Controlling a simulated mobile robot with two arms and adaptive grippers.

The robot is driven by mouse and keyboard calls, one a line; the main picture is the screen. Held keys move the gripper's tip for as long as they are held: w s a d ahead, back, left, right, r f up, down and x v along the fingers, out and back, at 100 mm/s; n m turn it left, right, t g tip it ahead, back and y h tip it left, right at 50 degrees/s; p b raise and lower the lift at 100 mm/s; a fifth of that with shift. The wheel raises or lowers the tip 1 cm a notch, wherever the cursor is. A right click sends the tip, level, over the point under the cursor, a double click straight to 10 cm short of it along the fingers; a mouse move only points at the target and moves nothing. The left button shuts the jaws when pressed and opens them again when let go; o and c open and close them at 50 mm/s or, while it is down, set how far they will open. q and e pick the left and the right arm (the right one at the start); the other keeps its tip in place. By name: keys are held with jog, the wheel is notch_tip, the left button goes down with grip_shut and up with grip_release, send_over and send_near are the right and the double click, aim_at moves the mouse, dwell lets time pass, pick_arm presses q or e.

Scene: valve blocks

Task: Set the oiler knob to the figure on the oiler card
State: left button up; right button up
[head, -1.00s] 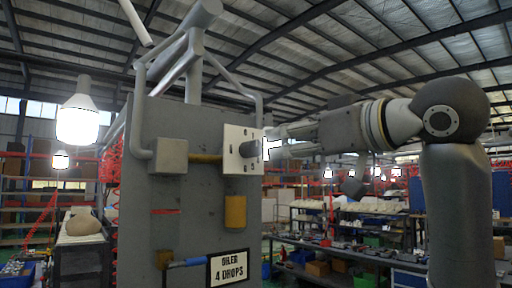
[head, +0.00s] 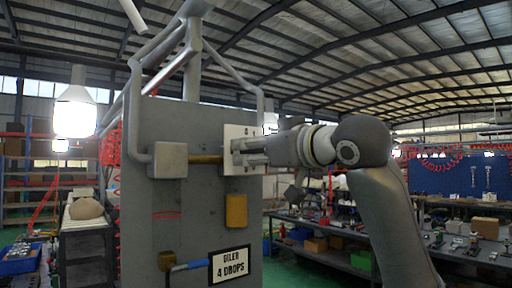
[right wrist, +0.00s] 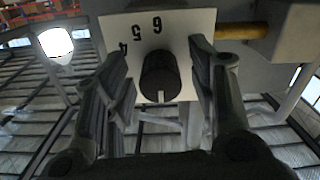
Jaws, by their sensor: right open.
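The white dial plate (head: 229,133) is at the panel's upper right, mostly hidden behind my right gripper (head: 245,152) in the head view. In the right wrist view the dark round oiler knob (right wrist: 160,76) stands on the white plate (right wrist: 199,25), with a pale mark at its lower edge. The figures 4, 5 and 6 show on the plate, seen upside down. My right gripper (right wrist: 162,95) is open, its fingers on either side of the knob, with gaps visible. My left gripper is not in view.
A brass pipe (head: 205,159) runs from a grey box (head: 168,160) to the plate. Workbenches stand behind to the right.

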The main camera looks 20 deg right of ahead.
jog(key=c, duration=1)
